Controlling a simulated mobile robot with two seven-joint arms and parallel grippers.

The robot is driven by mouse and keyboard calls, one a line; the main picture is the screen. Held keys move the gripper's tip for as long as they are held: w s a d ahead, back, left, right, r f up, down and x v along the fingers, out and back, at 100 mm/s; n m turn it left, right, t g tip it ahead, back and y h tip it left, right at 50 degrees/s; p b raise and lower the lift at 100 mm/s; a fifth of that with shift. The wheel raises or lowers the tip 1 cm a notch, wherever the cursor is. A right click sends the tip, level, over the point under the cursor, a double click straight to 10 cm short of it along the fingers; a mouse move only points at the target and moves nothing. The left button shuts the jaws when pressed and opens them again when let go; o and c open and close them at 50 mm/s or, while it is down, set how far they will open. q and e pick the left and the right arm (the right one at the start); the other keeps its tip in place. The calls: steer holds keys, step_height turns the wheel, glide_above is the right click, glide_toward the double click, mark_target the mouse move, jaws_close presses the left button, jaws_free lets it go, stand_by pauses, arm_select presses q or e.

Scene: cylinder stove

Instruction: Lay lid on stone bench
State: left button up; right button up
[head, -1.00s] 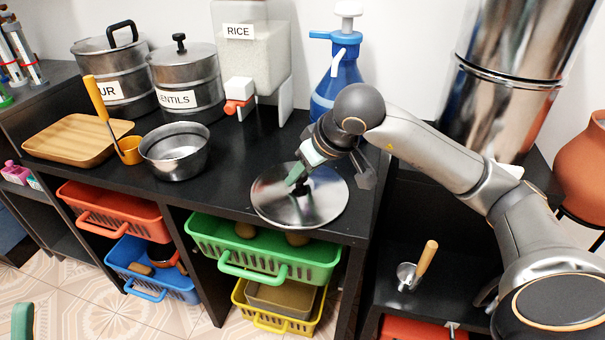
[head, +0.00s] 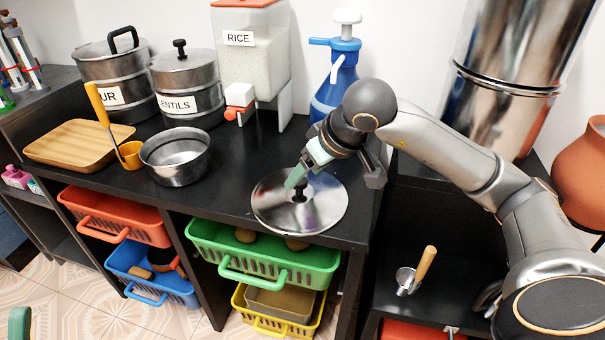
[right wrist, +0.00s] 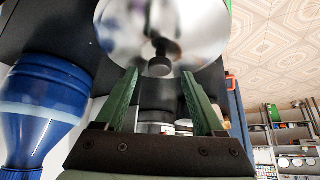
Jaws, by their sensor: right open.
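The round shiny metal lid (head: 272,205) lies flat, knob up, on the black bench top (head: 232,165), near its front edge. Its dark knob (head: 300,192) stands at its middle. My right gripper (head: 297,178) is open just above the knob and holds nothing. In the right wrist view the lid (right wrist: 185,28) and its knob (right wrist: 160,66) show beyond the two green fingers (right wrist: 159,86), with the knob apart from them. A green tip of what looks like my left gripper (head: 20,324) shows at the lower left corner; its jaws cannot be made out.
A blue bottle with a pump (head: 335,78) stands behind my right gripper. A rice dispenser (head: 250,65), lidded metal pots (head: 185,80), a metal bowl (head: 176,160) and a wooden tray (head: 75,145) stand to the left. A tall steel cylinder (head: 500,80) stands right.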

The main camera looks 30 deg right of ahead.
steer(key=a+p+v, duration=0.1)
steer(key=p+v, duration=0.1)
steer(key=v, duration=0.7)
steer(key=s+a+f+m+g+y, duration=0.2)
steer(key=s+a+f+y, duration=0.15)
steer(key=a, duration=0.35)
steer(key=s+a+f+m+g+y, duration=0.1)
steer(key=s+a+f+g+y, duration=0.25)
steer(key=a, duration=0.35)
steer(key=s+a+r+m+g+y, duration=0.5)
steer(key=s+a+r+m+y, duration=0.2)
steer(key=s+a+m+y, duration=0.3)
step_height(320, 180, up, 8)
steer(key=d+m+t+y, duration=0.1)
steer(key=m+t+y, duration=0.6)
steer(key=m, duration=1.1)
steer(key=w+d+m+t+h, duration=0.2)
steer(key=m+t, duration=0.4)
steer(key=m, duration=0.4)
steer(key=w+d+f+m+t+h, duration=0.1)
steer(key=m+t+h, duration=0.3)
steer(key=m, duration=0.6)
steer(key=w+d+m+t+h, duration=0.3)
steer(key=m+t, duration=0.6)
steer(key=m, duration=0.1)
steer(key=shift+w+d+f+h, duration=0.25)
steer(key=shift+w+f+h, duration=0.15)
